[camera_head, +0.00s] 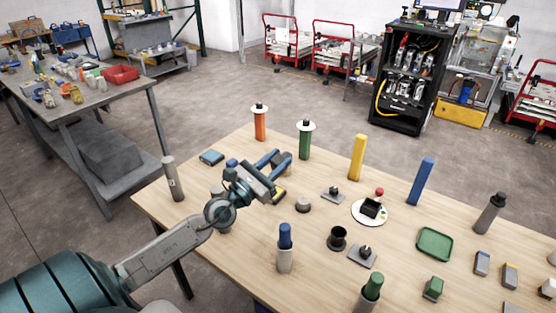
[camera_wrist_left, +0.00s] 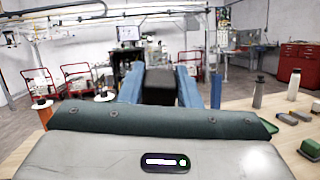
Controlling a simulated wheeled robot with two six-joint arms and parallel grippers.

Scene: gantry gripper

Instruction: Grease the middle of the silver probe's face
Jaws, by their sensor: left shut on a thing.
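My left gripper (camera_head: 274,164) reaches in over the left part of the wooden table. In the left wrist view its two blue fingers (camera_wrist_left: 160,84) are shut on a dark grey block (camera_wrist_left: 160,93); what the block is cannot be told. A plain grey cylinder (camera_head: 172,180) stands upright at the table's left edge. A grey cylinder with a dark top (camera_head: 490,214) stands tilted in the picture at the right. I cannot tell which is the silver probe, and no probe face is clear. My right gripper is not in view.
An orange post (camera_head: 260,125), a green post (camera_head: 305,143), a yellow post (camera_head: 357,158) and a blue post (camera_head: 421,182) stand along the back. A blue-capped bottle (camera_head: 285,257), black cup (camera_head: 338,239), white round plate (camera_head: 360,217) and green tray (camera_head: 435,244) stand nearer.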

